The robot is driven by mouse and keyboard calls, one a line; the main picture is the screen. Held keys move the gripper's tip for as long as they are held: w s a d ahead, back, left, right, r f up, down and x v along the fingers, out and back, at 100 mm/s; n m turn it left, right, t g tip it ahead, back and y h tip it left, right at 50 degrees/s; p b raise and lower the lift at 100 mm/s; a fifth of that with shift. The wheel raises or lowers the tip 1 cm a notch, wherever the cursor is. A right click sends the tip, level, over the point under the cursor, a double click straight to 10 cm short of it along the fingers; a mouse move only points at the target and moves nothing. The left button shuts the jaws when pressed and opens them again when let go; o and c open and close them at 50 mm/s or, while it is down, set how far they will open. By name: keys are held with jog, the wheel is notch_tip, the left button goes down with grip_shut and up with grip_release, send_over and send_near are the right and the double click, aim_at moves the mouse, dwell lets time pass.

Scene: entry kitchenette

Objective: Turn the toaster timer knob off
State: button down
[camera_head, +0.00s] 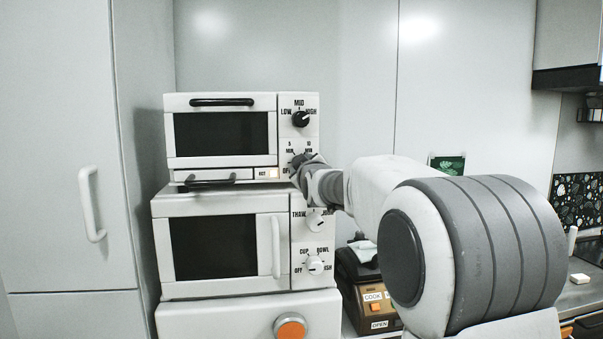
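The white toaster oven (221,135) stands on top of a microwave. Its upper black knob (300,119) is in plain view under the labels LOW, MID and HIGH. Its lower knob, among the minute and OFF labels, is mostly hidden behind the end of my arm. My gripper (300,163) is at the toaster's lower right panel, over the place of this timer knob. I cannot tell whether it touches the knob, or whether its fingers are open or shut.
Below is a white microwave (277,203) with two white knobs and a handle. A box with an orange dial (290,326) is under it. A brown appliance (376,308) stands behind my arm. A tall cabinet (55,130) closes off the left side.

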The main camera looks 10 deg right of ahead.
jog(key=shift+n, duration=0.6)
jog(key=shift+c, duration=1.8)
grip_release()
jog(key=shift+b, duration=0.3)
jog(key=s+b, duration=0.3)
jog(key=s, duration=1.4)
jog(key=shift+s+b, duration=0.2)
jog(key=shift+b, duration=0.1)
